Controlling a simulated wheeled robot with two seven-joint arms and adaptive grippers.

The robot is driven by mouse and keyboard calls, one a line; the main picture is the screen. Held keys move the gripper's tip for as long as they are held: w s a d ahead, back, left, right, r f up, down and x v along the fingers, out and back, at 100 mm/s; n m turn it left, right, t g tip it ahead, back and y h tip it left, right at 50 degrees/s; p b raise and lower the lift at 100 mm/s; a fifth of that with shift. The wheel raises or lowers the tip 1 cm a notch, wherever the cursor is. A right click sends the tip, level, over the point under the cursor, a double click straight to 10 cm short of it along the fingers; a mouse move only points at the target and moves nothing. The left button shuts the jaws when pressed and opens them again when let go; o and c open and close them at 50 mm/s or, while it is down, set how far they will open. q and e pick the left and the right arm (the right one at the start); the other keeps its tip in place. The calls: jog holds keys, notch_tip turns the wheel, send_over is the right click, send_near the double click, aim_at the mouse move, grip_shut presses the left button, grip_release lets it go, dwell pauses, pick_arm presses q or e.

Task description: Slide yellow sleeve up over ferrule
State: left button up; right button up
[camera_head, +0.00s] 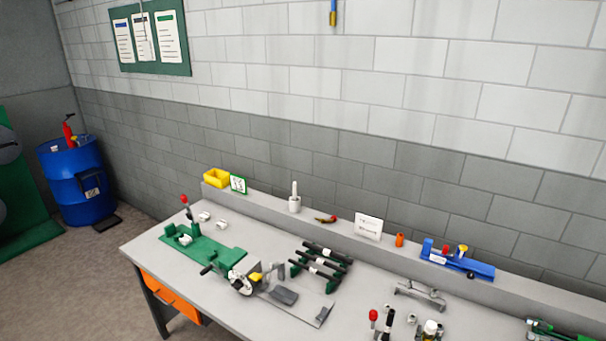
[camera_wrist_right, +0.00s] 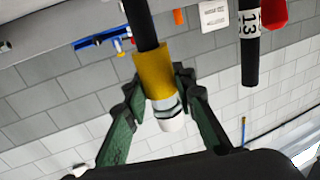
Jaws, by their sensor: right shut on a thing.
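The yellow sleeve (camera_wrist_right: 153,72) sits around an upright black hose (camera_wrist_right: 142,22) in the right wrist view, where the scene appears upside down. The pale ferrule (camera_wrist_right: 170,122) with dark rings sticks out of the sleeve's end; how much of it is covered is hidden. My right gripper (camera_wrist_right: 158,88) has its green fingers closed from both sides at the sleeve's ferrule end. In the head view the pale ferrule top (camera_head: 431,325) shows at the bottom edge, and the right gripper (camera_head: 430,334) is mostly cut off there. My left gripper is not in view.
A second black hose (camera_wrist_right: 250,55) marked 13 stands close beside, with a red knob (camera_head: 373,315) past it. Several hoses lie on a rack (camera_head: 320,268). A blue holder (camera_head: 470,265) sits on the back ledge. A green base (camera_head: 205,247) stands at the left.

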jog(key=shift+r+p, duration=0.55)
jog(key=shift+r, duration=0.4)
jog(key=o, duration=1.2)
jog(key=shift+c, duration=0.2)
